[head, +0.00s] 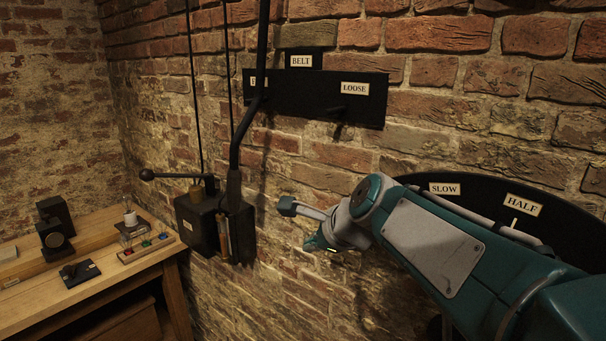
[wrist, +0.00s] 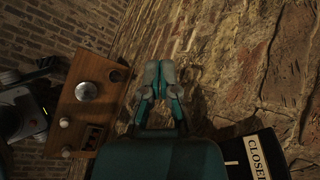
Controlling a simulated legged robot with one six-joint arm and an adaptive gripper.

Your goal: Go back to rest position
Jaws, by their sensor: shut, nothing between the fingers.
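My gripper (wrist: 160,70) shows in the wrist view with its two grey-tipped fingers together and nothing between them. In the head view my teal arm reaches in from the lower right, and my gripper (head: 290,207) is in front of the brick wall, to the right of the black wall box (head: 202,226) with its lever. The gripper appears clear of the box, though the exact gap to the wall is hard to judge.
A wooden bench (head: 100,296) with small devices stands at the lower left. A black plate labelled LOOSE (head: 313,96) is on the brick wall above. A dark curved plate labelled SLOW and HALF (head: 565,222) is behind my arm. A CLOSED label (wrist: 257,158) shows at the right.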

